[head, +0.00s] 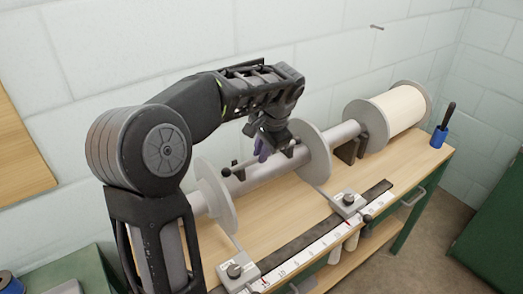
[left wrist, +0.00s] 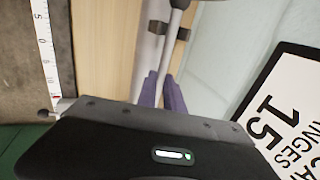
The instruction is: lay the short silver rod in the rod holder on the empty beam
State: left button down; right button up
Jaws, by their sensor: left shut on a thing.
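The empty beam (head: 268,172) is a bare grey cylinder between two grey round flanges (head: 313,153). My left gripper (head: 262,152) is over its middle, its purple fingers pointing down, shut on a thin silver rod. The rod's dark ball end (head: 226,172) shows to the left of the fingers. In the left wrist view the rod (left wrist: 170,50) runs up from between the purple fingers (left wrist: 162,92), beside the beam (left wrist: 149,50). Small dark brackets (left wrist: 183,34) show near it. I cannot tell whether the rod touches them. My right gripper is not in view.
A beam wound with cream thread (head: 402,108) is at the far right of the wooden bench (head: 290,205). A blue holder (head: 439,137) with a dark-handled tool stands near it. A ruler strip with metal clamps (head: 348,202) runs along the front edge. The wall is close behind.

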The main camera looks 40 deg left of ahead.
pick_arm(q)
jog(key=shift+f+b, duration=0.35)
jog(key=shift+f, duration=0.25)
dwell(0.4)
jog(key=c, duration=1.4)
grip_release()
jog(key=v, duration=0.8)
jog(key=shift+f, duration=0.15)
